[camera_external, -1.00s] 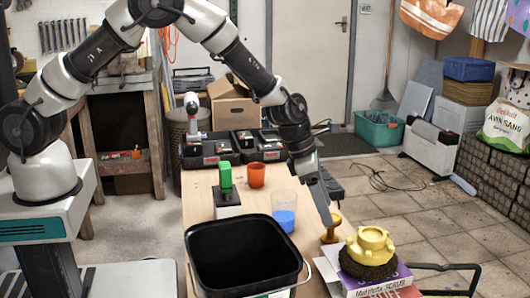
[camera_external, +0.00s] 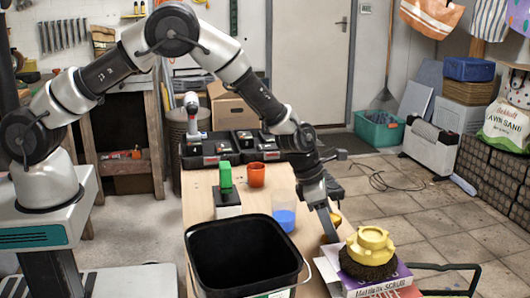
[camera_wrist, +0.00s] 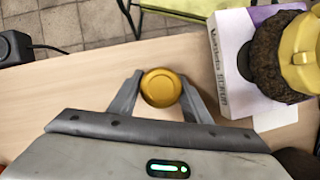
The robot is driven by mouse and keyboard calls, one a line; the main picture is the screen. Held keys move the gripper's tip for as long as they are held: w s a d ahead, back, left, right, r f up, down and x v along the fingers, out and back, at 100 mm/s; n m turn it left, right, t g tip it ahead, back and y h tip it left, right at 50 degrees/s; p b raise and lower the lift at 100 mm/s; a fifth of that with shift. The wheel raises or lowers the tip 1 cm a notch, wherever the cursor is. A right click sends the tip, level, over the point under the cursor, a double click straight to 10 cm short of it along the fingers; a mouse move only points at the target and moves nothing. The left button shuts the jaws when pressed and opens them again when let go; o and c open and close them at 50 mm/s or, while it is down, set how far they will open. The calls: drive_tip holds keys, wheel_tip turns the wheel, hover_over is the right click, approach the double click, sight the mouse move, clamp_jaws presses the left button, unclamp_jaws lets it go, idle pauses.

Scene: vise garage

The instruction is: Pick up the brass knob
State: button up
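The brass knob (camera_wrist: 161,87) shows in the wrist view as a round golden disc between my gripper's two fingers. My gripper (camera_wrist: 160,98) is open around it, with a finger on each side. The right finger looks very near the knob, and I cannot tell whether it touches. In the external view my gripper (camera_external: 329,228) points down at the table, and only a small part of the knob (camera_external: 337,217) shows behind it.
Right of the knob are a book stack (camera_external: 372,284) and a yellow-topped brush (camera_external: 370,246). Bare wood (camera_wrist: 60,110) lies left of the fingers.

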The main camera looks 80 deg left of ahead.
drive_tip(key=c, duration=0.7)
drive_tip(key=shift+r, duration=0.15)
